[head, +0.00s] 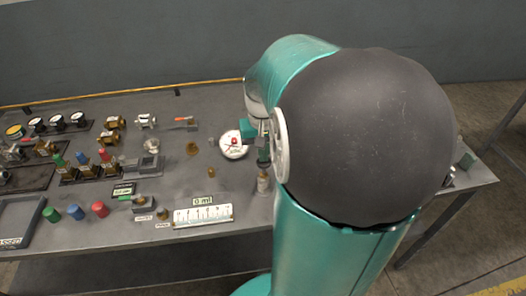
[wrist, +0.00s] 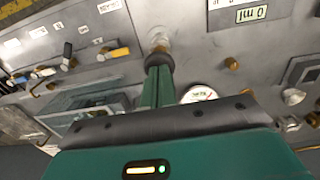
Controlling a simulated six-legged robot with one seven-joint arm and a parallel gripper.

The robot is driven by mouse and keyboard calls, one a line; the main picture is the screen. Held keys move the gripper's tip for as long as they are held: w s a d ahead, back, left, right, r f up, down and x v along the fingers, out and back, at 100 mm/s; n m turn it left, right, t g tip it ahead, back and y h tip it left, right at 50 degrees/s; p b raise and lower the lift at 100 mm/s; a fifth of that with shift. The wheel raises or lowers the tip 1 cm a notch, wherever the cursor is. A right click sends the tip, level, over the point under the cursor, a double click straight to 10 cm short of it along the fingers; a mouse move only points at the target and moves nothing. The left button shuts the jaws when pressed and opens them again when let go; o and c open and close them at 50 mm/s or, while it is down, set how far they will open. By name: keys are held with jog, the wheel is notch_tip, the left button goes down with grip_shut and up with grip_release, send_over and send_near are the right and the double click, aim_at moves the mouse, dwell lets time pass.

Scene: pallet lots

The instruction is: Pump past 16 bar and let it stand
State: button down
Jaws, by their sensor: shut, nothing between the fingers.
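A round white pressure gauge (head: 233,144) with a red mark at its centre stands on the grey bench; its reading is too small to make out. Part of it shows in the wrist view (wrist: 199,94) beside my fingers. My gripper (head: 263,163) points down to the right of the gauge, partly hidden by my arm. Just below its tips is a small pale metal post with a brownish top (head: 263,183). In the wrist view my gripper (wrist: 158,62) is shut and empty, its tips at or just above this post; I cannot tell whether they touch. I cannot identify the pump for certain.
A "0 ml" sign (head: 203,200) stands behind a white scale strip (head: 203,215) at the bench front. Brass fittings (head: 112,123), coloured caps (head: 76,212), small dials (head: 57,121) and a grey tray (head: 18,222) fill the left. My arm hides much of the right.

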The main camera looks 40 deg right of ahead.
jog(key=shift+f, duration=0.1)
jog(key=shift+f, duration=1.85)
jog(key=shift+w+r, duration=0.1)
jog(key=shift+r, duration=0.35)
notch_tip(320, 180, up, 14)
jog(key=shift+f, duration=0.2)
